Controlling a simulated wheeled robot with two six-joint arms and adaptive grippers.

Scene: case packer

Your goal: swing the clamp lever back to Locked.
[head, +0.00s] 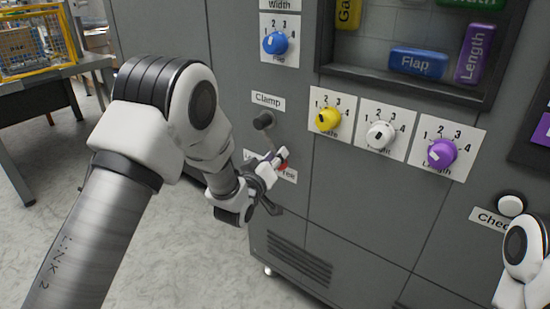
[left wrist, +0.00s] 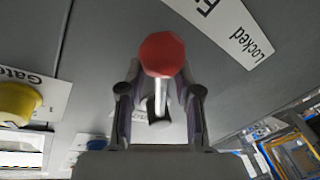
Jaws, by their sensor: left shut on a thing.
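The clamp lever is on the grey cabinet front below the Clamp label (head: 267,101). Its dark pivot (head: 263,120) is at the top, and its arm runs down and slightly right to a red knob (head: 283,166). My left gripper (head: 278,163) is at the knob end, shut on the lever. In the left wrist view the red knob (left wrist: 162,54) and its metal stem (left wrist: 161,98) are between the two fingers. The Locked label (left wrist: 251,42) is right of the knob there; another label (left wrist: 205,8), partly cut off, shows an F.
Dials surround the lever: blue (head: 275,43) above, yellow (head: 328,118), white (head: 380,134) and purple (head: 441,153) to the right. A white push button (head: 511,204) is at far right, near part of my right arm. A table with a yellow cage (head: 38,45) stands at left.

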